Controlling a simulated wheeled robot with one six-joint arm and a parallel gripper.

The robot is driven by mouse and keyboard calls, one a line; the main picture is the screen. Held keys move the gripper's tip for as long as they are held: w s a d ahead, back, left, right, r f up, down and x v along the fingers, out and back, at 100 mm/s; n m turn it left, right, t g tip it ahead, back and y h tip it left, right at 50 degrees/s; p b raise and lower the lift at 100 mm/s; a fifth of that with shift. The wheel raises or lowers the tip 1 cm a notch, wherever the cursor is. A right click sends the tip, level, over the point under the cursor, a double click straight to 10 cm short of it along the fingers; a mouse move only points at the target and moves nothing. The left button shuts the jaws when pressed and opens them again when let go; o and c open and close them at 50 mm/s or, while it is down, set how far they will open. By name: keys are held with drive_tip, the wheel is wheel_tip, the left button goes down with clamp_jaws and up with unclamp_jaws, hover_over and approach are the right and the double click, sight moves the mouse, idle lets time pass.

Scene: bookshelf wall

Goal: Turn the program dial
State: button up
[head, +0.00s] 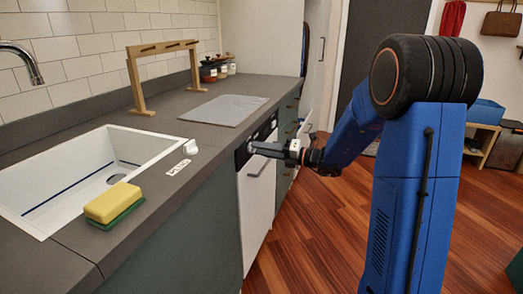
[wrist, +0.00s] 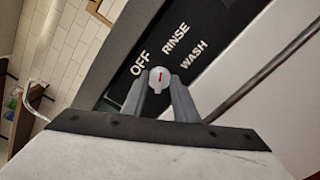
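The program dial (wrist: 159,77) is a small round white knob with a red mark, on a black panel (wrist: 122,88) lettered OFF, RINSE and WASH. The red mark points roughly upward in the wrist view, nearest to RINSE; its exact setting is hard to tell. My gripper (wrist: 160,84) has one grey finger on each side of the dial, and both fingertips appear to touch it. In the head view my gripper (head: 254,147) reaches the top of the white dishwasher front (head: 256,200) from the right. The dial is too small there to make out clearly.
A door handle (head: 262,168) juts out just below my gripper. The grey worktop (head: 195,129) above holds a white sink (head: 75,170), a yellow and green sponge (head: 113,203) and a wooden rack (head: 140,85). Wooden floor (head: 315,225) is free in front.

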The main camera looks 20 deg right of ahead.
drive_tip(key=v, duration=1.7)
drive_tip(key=shift+s+d, duration=0.15)
drive_tip(key=s+a+f+n+g+h, duration=0.15)
drive_tip(key=s+a+n+g, duration=0.25)
drive_tip(key=s+a+n, duration=0.4)
drive_tip(key=s+a+f+n+g+h, duration=0.1)
drive_tip(key=s+a+n+g+h, duration=0.2)
drive_tip(key=s+a+n+g, duration=0.5)
drive_tip(key=s+d+n+t+h, duration=0.3)
drive_tip(key=s+d+n+h, duration=0.1)
drive_tip(key=s+n, duration=0.4)
drive_tip(key=s+d+f+n+t+h, duration=0.1)
drive_tip(key=s+d+n+t+h, duration=0.2)
drive_tip(key=n, duration=1)
drive_tip(key=shift+s+d+h, duration=0.8)
drive_tip(key=shift+s+h, duration=0.75)
drive_tip(key=shift+s, duration=1.3)
drive_tip(key=shift+c, duration=0.4)
